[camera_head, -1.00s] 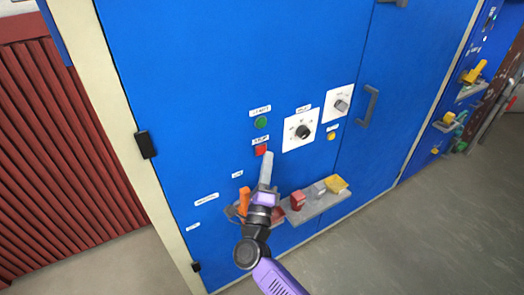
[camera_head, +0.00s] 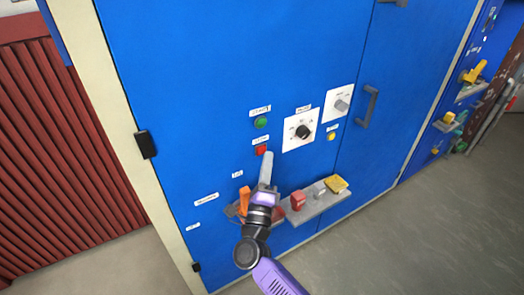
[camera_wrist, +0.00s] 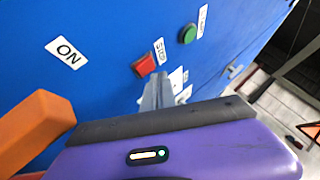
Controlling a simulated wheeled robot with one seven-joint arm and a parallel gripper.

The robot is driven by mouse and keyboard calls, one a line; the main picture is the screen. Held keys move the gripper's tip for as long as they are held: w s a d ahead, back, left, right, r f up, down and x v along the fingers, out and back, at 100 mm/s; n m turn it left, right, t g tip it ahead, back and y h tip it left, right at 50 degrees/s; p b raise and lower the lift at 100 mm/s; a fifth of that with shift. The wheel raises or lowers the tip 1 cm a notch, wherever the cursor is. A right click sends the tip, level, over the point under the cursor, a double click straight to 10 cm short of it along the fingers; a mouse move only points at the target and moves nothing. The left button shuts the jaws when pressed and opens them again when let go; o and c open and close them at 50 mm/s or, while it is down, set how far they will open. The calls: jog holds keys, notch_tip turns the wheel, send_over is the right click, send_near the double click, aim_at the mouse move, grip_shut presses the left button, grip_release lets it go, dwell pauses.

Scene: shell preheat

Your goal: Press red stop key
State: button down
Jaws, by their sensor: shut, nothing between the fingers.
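The red stop key (camera_head: 261,150) is a small red square button on the blue cabinet door, below the green key (camera_head: 261,123). In the wrist view the red key (camera_wrist: 144,65) is uncovered, just beyond and slightly left of the fingertips, with a STOP label beside it. My gripper (camera_head: 267,156) is shut and empty, its tips close below the red key. In the wrist view my gripper (camera_wrist: 158,82) points toward the panel near the key. I cannot tell whether the tips touch the key or the panel.
An orange piece (camera_head: 244,198) stands left of my gripper. A grey shelf (camera_head: 318,206) with red and yellow items is at lower right. A black knob (camera_head: 302,132), a grey knob (camera_head: 341,105) and a door handle (camera_head: 369,106) are right of the keys.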

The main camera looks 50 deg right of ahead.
jog(key=shift+w, duration=0.1)
jog(key=shift+w+d, duration=0.1)
jog(key=shift+w, duration=0.2)
jog(key=shift+w+d+b, duration=0.1)
jog(key=shift+w+b, duration=0.45)
jog(key=shift+b, duration=0.1)
dwell(0.9)
jog(key=shift+s+f, duration=0.1)
jog(key=shift+f, duration=0.05)
jog(key=shift+s+a+f, duration=0.2)
jog(key=shift+s, duration=0.5)
jog(key=shift+s+r, duration=0.1)
jog(key=shift+s+a+r+p, duration=0.1)
jog(key=shift+s+a+p, duration=0.2)
jog(key=shift+s, duration=0.5)
jog(key=shift+s+a+f+p, duration=0.15)
jog(key=shift+s+p, duration=0.1)
jog(key=shift+s, duration=0.5)
jog(key=shift+s+a+r+p, duration=0.15)
jog(key=shift+s+a+p, duration=0.15)
jog(key=shift+s, duration=0.5)
